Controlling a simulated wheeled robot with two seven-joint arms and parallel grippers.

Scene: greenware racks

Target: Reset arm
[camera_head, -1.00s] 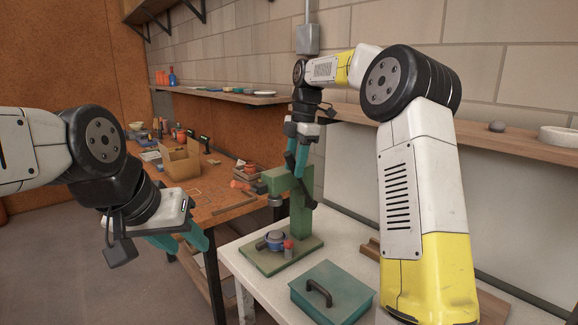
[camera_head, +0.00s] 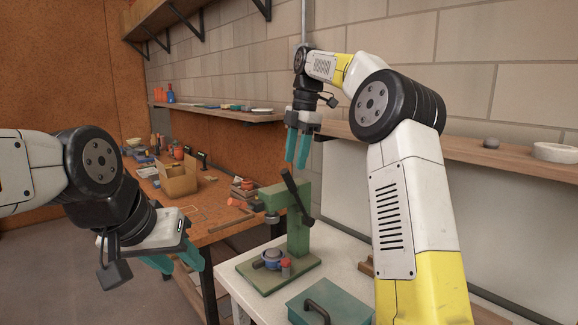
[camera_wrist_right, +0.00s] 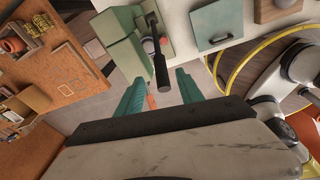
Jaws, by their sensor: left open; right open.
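My right gripper (camera_head: 297,150) is raised above the green press (camera_head: 299,228), with its teal fingers apart and nothing between them. In the right wrist view its fingers (camera_wrist_right: 160,95) are spread, and the press's black lever (camera_wrist_right: 160,68) shows just beyond them, apart from both. In the head view the lever (camera_head: 296,194) slants across the top of the press. My left gripper (camera_head: 178,268) is at the lower left, open and empty over the floor in front of the wooden bench.
A teal lidded box (camera_head: 335,305) with a dark handle stands on the white table (camera_head: 236,290) right of the press. A cardboard box (camera_head: 178,178) and small items crowd the wooden bench (camera_head: 215,226). A wall shelf (camera_head: 470,163) runs behind my right arm.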

